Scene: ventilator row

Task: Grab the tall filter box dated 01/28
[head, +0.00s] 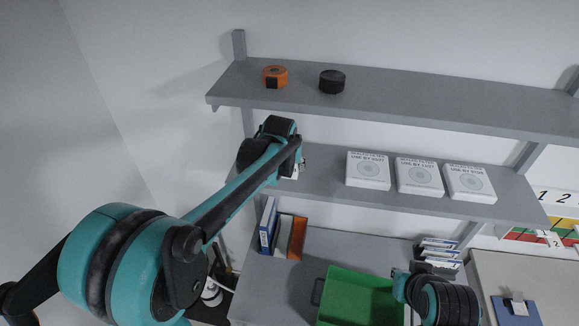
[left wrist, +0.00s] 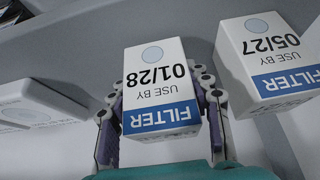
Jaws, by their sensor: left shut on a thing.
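The tall white filter box dated 01/28 (left wrist: 160,85), with a blue FILTER band, is between the two fingers of my left gripper (left wrist: 160,120) in the left wrist view. The fingers are shut on its sides. A second tall filter box, dated 05/27 (left wrist: 265,60), stands just to the right in that view, close to the right finger. In the head view my left arm reaches to the left end of the lower shelf (head: 325,180) and mostly hides the gripper and boxes; only a small white patch shows beside it. My right gripper is not clearly visible.
Three flat white boxes (head: 368,170) lie on the lower shelf right of my left arm. The upper shelf (head: 440,100) overhead holds an orange tape measure (head: 275,77) and a black round item (head: 332,81). Below are binders (head: 268,225) and a green bin (head: 360,290).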

